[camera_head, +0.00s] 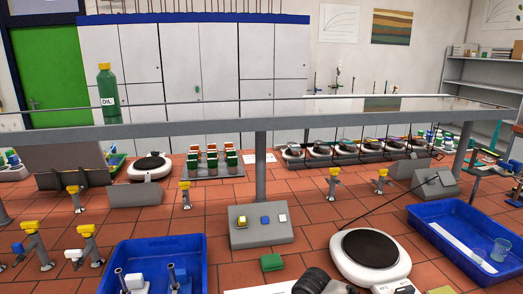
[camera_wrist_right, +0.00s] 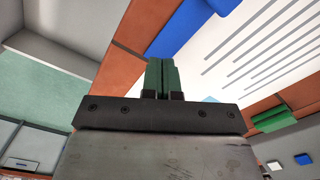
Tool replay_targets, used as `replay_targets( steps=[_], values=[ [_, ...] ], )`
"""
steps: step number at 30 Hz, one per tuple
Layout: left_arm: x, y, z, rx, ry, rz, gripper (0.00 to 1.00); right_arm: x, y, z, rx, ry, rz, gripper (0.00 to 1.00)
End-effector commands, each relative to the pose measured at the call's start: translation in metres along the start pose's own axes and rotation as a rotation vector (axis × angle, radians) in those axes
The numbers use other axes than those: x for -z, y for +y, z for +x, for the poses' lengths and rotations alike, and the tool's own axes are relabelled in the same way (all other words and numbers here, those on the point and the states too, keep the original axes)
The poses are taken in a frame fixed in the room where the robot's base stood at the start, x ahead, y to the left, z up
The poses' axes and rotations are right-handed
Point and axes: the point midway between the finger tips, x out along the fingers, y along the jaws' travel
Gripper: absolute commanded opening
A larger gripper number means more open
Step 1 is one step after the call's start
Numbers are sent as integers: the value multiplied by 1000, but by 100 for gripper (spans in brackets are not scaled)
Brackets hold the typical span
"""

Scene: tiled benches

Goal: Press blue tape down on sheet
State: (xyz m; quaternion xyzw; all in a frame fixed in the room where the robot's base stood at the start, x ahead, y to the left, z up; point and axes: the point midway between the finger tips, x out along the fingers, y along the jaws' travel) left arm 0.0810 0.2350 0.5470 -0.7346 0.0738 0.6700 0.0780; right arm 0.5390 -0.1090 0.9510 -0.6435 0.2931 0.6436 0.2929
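The white sheet (camera_wrist_right: 235,60) with grey ruled lines fills the upper right of the right wrist view. In the head view only its far edge (camera_head: 262,289) shows at the bottom. A blue strip, apparently the tape (camera_wrist_right: 182,36), lies across the sheet's edge in the right wrist view. My right gripper (camera_wrist_right: 162,62) has green fingers close together, with only a thin line between them. Its tips are by the near end of the blue strip; I cannot tell whether they touch it. My left gripper is not in view.
A green block (camera_head: 272,262) lies just beyond the sheet. A white hotplate (camera_head: 365,262) stands to its right, and a button box (camera_head: 260,233) behind. Blue trays stand left (camera_head: 190,243) and right (camera_head: 420,210). A long shelf (camera_head: 225,122) spans the bench.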

Motion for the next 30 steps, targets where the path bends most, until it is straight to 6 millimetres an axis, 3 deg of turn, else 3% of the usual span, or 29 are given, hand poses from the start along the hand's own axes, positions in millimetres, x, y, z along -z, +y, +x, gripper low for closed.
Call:
replay_targets(
  steps=[30],
  values=[
    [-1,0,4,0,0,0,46,0,0,14,0,0,0,0]
  ],
)
